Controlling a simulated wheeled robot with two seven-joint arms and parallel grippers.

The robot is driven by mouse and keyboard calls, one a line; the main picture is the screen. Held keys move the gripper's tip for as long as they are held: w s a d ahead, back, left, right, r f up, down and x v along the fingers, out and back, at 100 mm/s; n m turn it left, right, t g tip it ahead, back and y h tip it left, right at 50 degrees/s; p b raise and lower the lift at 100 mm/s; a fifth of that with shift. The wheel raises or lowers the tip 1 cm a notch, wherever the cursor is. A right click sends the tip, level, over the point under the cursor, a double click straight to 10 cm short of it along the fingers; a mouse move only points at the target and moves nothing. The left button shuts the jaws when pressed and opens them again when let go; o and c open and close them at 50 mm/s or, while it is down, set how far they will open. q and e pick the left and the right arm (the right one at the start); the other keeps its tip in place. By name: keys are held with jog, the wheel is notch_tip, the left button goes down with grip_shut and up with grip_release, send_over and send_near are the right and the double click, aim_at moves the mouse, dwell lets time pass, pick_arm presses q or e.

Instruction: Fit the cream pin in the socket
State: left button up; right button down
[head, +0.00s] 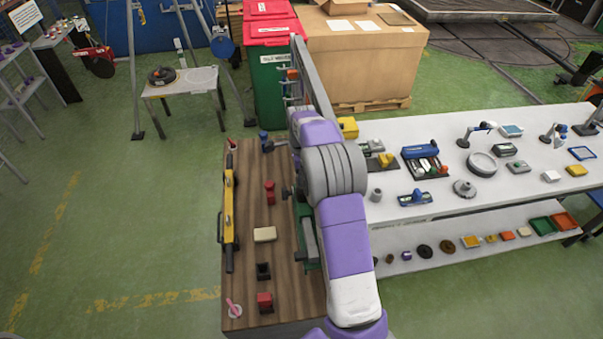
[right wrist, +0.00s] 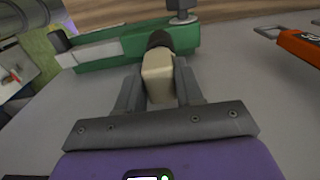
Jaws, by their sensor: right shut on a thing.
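My right gripper (right wrist: 159,82) is shut on the cream pin (right wrist: 157,70), its two grey fingers on either side of it. A dark rounded part (right wrist: 160,40) shows at the pin's far end, against a green fixture (right wrist: 125,46) with grey parts. I cannot tell whether that dark part belongs to the pin or the fixture, or whether they touch. No open socket can be made out. In the head view my right arm hides the gripper and pin; part of a green fixture (head: 304,228) shows beside the arm. My left gripper is not in view.
The wooden bench (head: 250,190) holds a yellow level (head: 229,215), a cream block (head: 265,234), red pieces (head: 269,191) and a dark block (head: 263,271). A grey upright panel (head: 315,85) stands at its edge. An orange tool (right wrist: 300,46) is right of the pin.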

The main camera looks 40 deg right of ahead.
jog(key=shift+f+b, duration=0.6)
jog(key=shift+f, duration=0.45)
jog(key=c, duration=0.6)
grip_release()
jog(key=shift+c, duration=0.2)
jog(key=shift+r, duration=3.75)
